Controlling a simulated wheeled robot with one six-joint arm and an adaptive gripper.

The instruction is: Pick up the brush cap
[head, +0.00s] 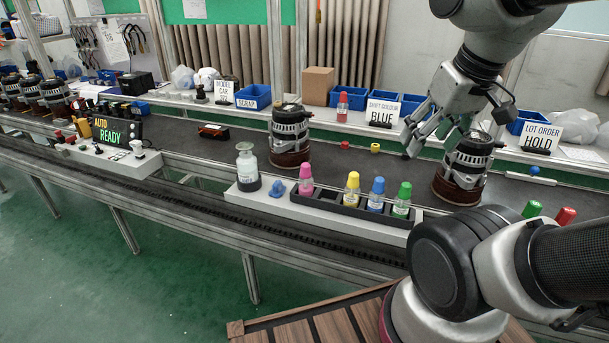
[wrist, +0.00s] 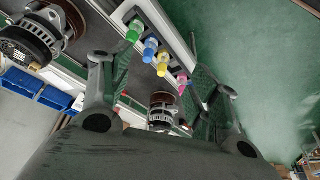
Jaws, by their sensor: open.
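No part is clearly marked as the brush cap, and I cannot tell which small part it is. A small blue part (head: 277,190) lies on the white ledge left of the bottle rack. A small red piece (head: 345,145) and a small yellow piece (head: 375,148) lie on the dark belt between two alternators. My gripper (head: 410,138) is open and empty above the belt, left of the right alternator (head: 466,165) and right of the yellow piece. In the wrist view its spread fingers (wrist: 160,75) have nothing between them that they touch.
A black rack (head: 335,208) holds pink, yellow, blue and green capped bottles at the belt's front. A grey bottle (head: 247,167) stands left of it. The middle alternator (head: 290,135) stands on the belt. Blue bins and sign cards line the back.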

